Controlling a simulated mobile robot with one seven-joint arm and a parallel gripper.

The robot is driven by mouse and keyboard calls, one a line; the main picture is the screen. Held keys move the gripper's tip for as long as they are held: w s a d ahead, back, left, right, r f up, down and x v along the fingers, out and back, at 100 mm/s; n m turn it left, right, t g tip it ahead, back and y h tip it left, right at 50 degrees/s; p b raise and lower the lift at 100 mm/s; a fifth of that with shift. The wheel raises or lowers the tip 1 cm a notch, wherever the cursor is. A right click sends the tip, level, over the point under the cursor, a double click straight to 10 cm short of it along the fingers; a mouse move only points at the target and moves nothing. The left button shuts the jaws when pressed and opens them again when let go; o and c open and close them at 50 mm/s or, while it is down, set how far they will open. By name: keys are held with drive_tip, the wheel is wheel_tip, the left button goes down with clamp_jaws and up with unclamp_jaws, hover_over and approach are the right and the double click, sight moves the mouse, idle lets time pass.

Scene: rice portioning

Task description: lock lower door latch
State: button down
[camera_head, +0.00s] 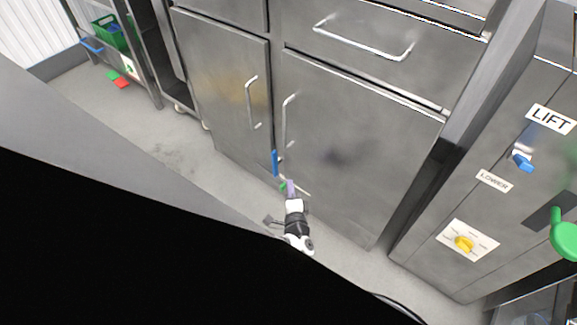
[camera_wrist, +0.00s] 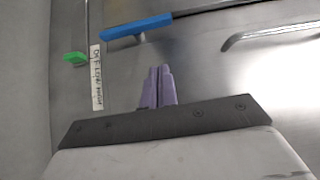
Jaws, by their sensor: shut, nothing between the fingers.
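A blue latch lever (camera_head: 275,163) stands upright in the head view, low at the seam between the two steel cabinet doors. In the wrist view the blue lever (camera_wrist: 137,26) lies nearly level across the top, on a short stem. My gripper (camera_head: 290,186) is low in front of the right door (camera_head: 350,145), just below and right of the lever. Its purple fingers (camera_wrist: 158,85) are together and empty in the wrist view. They appear apart from the lever.
A small green knob (camera_wrist: 75,58) sits beside a white label strip (camera_wrist: 97,77) near the lever. Door handles (camera_head: 285,120) rise above. Floor at left is mostly clear.

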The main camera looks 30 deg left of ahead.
drive_tip(key=w+a+b, duration=0.2)
drive_tip(key=w+a, duration=0.3)
drive_tip(key=a, duration=0.3)
drive_tip(key=shift+w+a, duration=0.25)
drive_tip(key=shift+w, duration=0.05)
drive_tip(key=shift+f, duration=0.1)
